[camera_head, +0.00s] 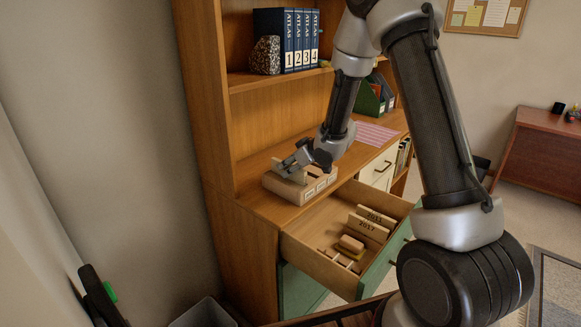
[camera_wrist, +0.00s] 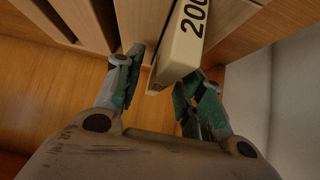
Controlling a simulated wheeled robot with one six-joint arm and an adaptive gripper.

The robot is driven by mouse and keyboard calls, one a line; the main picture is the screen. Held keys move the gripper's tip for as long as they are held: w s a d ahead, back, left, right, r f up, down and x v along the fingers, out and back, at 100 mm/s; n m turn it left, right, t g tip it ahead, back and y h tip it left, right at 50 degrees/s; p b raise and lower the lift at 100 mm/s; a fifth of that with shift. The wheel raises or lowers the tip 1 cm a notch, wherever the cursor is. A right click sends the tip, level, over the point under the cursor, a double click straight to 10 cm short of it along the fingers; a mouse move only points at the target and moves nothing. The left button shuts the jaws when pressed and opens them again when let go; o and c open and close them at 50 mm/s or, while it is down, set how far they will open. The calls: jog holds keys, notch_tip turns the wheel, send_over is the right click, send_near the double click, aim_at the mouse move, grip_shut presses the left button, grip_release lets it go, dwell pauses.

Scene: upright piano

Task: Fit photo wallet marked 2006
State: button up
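A cream photo wallet (camera_wrist: 185,40) shows in the wrist view with black digits reading "200"; its last digit is cut off at the frame edge. It lies tilted among the wooden dividers of a holder. My gripper (camera_wrist: 163,68) is around its near end: the right finger is close against it and a gap shows by the left finger. In the head view my gripper (camera_head: 304,158) is low over the wooden holder (camera_head: 287,190), which has several small labels along its front and stands on the cabinet top. My gripper and wrist hide part of the holder.
An open drawer (camera_head: 300,252) below holds wallets marked 2011 (camera_head: 375,216) and 2017 (camera_head: 366,227), small wooden blocks (camera_head: 351,243) and dividers. Blue atlas volumes (camera_head: 287,40) and a speckled bookend (camera_head: 265,55) stand on the shelf above. A striped pink sheet (camera_head: 375,133) lies right of the holder.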

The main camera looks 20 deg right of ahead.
jog(key=v, duration=1.2)
